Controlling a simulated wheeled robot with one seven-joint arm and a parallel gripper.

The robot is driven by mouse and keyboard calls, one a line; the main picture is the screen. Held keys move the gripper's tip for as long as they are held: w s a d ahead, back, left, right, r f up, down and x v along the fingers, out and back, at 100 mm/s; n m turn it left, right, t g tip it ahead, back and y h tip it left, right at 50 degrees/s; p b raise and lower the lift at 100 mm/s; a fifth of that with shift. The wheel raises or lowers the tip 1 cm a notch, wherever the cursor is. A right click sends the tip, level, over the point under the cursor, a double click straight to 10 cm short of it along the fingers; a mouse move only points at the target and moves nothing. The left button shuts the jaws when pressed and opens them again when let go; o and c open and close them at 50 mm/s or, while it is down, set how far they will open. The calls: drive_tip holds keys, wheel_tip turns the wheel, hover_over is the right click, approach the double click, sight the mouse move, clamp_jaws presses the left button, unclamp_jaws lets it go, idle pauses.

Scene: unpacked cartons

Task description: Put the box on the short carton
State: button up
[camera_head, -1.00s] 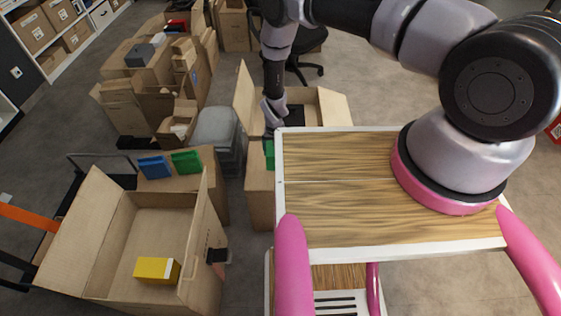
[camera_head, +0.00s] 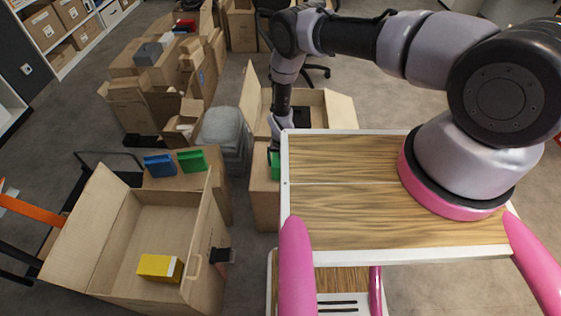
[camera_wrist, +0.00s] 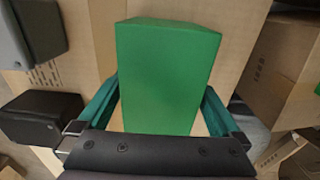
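A green box (camera_wrist: 168,70) fills the middle of the wrist view, between the two teal fingers of my gripper (camera_wrist: 163,95). The fingers meet its sides, so my gripper appears shut on it. In the head view this green box (camera_head: 275,166) shows partly at my gripper (camera_head: 276,150), at the top of a closed brown carton (camera_head: 262,202) beside the wooden top. The wooden top hides much of this carton. I cannot tell whether the box touches it. Another closed carton (camera_head: 207,206) at the left bears a blue box (camera_head: 160,166) and another green box (camera_head: 192,160).
An open carton (camera_head: 120,235) at the front left holds a yellow box (camera_head: 158,267). A grey bin (camera_head: 224,135) stands between the cartons. Another open carton (camera_head: 338,110) lies behind my gripper. Several cartons and a shelf fill the back left.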

wheel_tip(320, 180, up, 12)
drive_tip(key=shift+r, duration=0.2)
idle(0.4)
